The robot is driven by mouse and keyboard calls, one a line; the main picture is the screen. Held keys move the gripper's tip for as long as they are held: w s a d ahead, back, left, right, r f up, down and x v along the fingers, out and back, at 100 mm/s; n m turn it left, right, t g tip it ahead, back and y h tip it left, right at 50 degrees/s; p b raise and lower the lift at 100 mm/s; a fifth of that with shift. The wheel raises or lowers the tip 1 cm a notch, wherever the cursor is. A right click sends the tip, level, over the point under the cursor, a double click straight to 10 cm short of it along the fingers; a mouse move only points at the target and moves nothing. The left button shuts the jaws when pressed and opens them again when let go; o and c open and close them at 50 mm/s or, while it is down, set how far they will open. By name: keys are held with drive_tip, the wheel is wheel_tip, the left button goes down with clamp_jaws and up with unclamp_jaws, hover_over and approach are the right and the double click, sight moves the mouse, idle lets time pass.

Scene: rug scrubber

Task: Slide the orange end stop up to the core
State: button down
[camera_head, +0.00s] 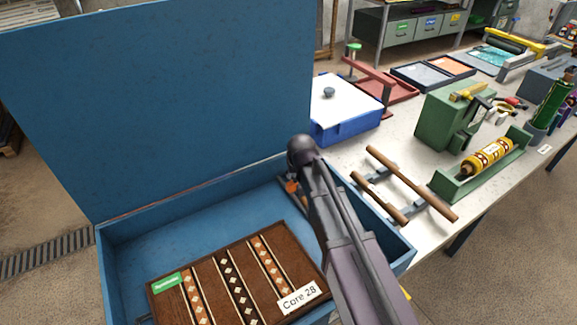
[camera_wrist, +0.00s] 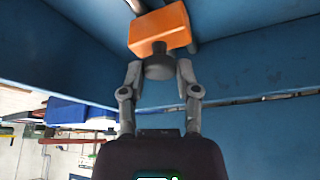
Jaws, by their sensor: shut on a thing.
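The orange end stop (camera_wrist: 160,27) is a block with a dark grey round knob (camera_wrist: 158,64) on its near face, in the wrist view. My gripper (camera_wrist: 158,74) is shut on this knob, one finger on each side. A grey bar shows partly behind the block at the top edge. In the head view only a small orange piece of the end stop (camera_head: 291,187) shows beside my arm, inside the open blue box (camera_head: 185,235). My arm hides the fingers there.
The box's blue lid (camera_head: 160,100) stands open behind it. On the bench to the right are a blue-and-white container (camera_head: 346,105), a wooden-handled rack (camera_head: 411,184) and a yellow roll (camera_head: 488,157) in a green cradle (camera_head: 452,185). The box walls stand close around my gripper.

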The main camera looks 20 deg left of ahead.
drive_tip(key=s+d, duration=0.3)
drive_tip(key=shift+d, duration=0.2)
drive_tip(key=c, duration=0.6)
unclamp_jaws()
drive_tip(key=shift+w+a, duration=0.2)
